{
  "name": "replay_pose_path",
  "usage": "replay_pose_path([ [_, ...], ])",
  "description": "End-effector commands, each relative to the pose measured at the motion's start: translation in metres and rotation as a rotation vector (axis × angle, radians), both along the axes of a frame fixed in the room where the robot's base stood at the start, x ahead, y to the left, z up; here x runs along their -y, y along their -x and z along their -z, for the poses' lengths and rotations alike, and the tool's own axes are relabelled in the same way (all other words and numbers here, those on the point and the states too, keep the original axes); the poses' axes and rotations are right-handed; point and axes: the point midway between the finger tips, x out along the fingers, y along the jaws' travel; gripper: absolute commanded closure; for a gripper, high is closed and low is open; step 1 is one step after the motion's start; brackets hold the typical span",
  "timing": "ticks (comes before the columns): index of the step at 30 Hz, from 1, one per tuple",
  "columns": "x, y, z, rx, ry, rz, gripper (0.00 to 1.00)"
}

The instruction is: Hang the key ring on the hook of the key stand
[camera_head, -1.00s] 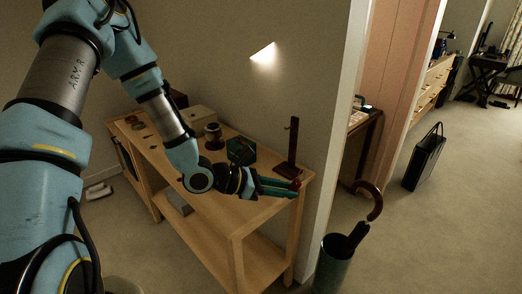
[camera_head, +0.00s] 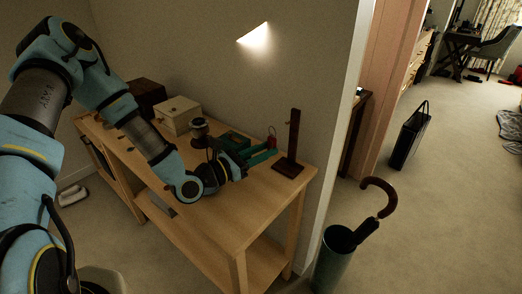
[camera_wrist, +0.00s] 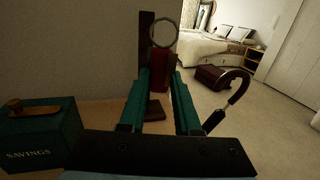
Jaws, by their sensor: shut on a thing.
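The key ring is a metal ring with a dark red fob (camera_head: 271,141). My gripper (camera_head: 270,151) is shut on the fob, and the ring (camera_wrist: 164,33) stands up above the fingertips in the wrist view. The key stand is a dark wooden post (camera_head: 293,139) on a flat square base (camera_head: 288,168) at the table's right end. In the head view the key ring is just left of the post, apart from it. In the wrist view the post (camera_wrist: 146,40) rises behind and left of the ring. The hook is too small to make out clearly.
A green savings box (camera_wrist: 40,135) stands on the wooden table (camera_head: 237,212), left of my gripper in the wrist view. A cream box (camera_head: 179,116) and a dark-lidded jar (camera_head: 199,130) stand farther left. An umbrella stand (camera_head: 334,262) is on the floor right of the table.

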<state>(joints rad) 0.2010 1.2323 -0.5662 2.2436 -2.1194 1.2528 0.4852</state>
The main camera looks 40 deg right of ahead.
Motion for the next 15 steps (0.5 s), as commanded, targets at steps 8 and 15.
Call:
replay_pose_path([
  [8,0.016,-0.004,0.002,0.000,0.001,0.001,1.00],
  [15,0.029,-0.007,0.004,0.001,0.000,0.001,1.00],
])
